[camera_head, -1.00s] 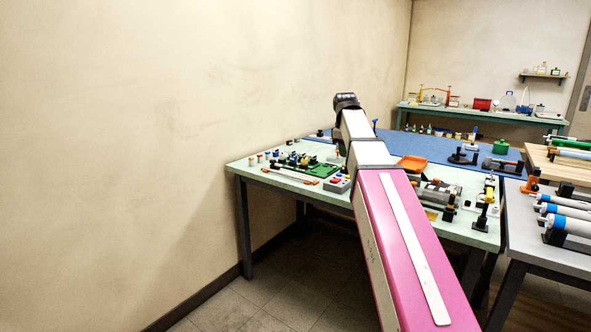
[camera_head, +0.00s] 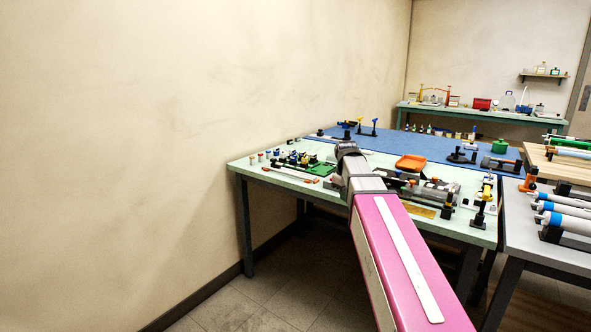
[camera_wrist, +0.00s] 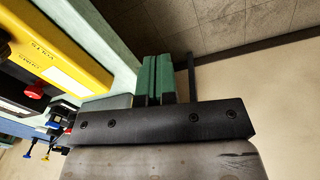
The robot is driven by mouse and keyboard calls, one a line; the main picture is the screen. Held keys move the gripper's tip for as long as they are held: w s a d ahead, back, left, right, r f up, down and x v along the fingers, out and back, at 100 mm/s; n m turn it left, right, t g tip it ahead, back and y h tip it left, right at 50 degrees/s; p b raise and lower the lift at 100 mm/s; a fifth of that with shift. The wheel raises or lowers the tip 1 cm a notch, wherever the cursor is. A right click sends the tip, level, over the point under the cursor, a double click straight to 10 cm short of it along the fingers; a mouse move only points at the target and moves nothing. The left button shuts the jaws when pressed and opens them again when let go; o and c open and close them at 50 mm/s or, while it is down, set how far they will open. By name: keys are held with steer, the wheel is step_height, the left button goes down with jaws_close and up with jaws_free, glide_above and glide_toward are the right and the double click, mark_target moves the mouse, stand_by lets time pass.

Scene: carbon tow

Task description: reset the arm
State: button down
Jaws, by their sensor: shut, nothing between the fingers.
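My gripper (camera_wrist: 155,75) shows in the wrist view with its two green fingers side by side and shut, nothing between them. In the head view my pink and white arm reaches forward, and its dark wrist end is over the light green table (camera_head: 272,176). The fingers themselves cannot be made out there.
A grey table (camera_head: 560,258) with rollers stands right. A wall (camera_head: 200,120) bounds the left; floor shows below.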

steer(key=s+f+m, duration=0.3)
steer(key=s+f, duration=0.6)
steer(key=f, duration=0.5)
steer(key=s+f+m, duration=0.4)
steer(key=s+f, duration=0.6)
steer(key=f, duration=0.3)
steer(key=shift+d+f+m+g+y, duration=0.3)
steer(key=shift+f+g, duration=0.05)
steer(key=shift+g, duration=0.05)
